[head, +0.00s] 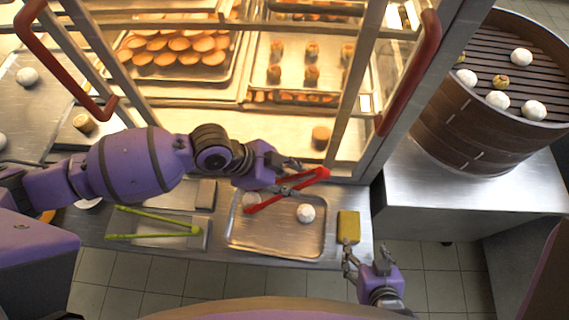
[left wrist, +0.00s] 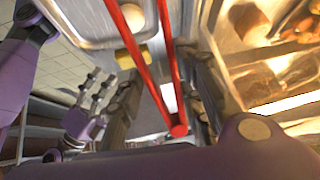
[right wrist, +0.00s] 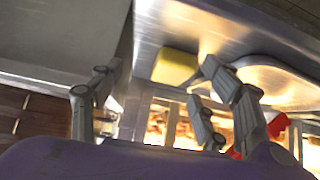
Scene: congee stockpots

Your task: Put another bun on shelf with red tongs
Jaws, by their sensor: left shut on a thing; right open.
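My left gripper (head: 285,181) is shut on the red tongs (head: 299,186), which also show in the left wrist view (left wrist: 143,62) with two arms apart. The tongs slope down over the metal tray (head: 274,250). A pale bun (head: 251,200) lies at the tray's left, by the tong tips; whether the tips touch it I cannot tell. A white bun (head: 305,213) sits further right on the tray. My right gripper (head: 366,262) is open and empty, just in front of the yellow sponge (head: 348,227). The lit shelf cabinet (head: 285,112) stands behind the tray.
Green tongs (head: 155,233) lie left of the tray. A brown bun (head: 320,137) stands in the cabinet's lower part, below trays of baked goods. Red door handles (head: 410,72) and metal frames flank the opening. A bamboo steamer (head: 465,125) with buns stands at right.

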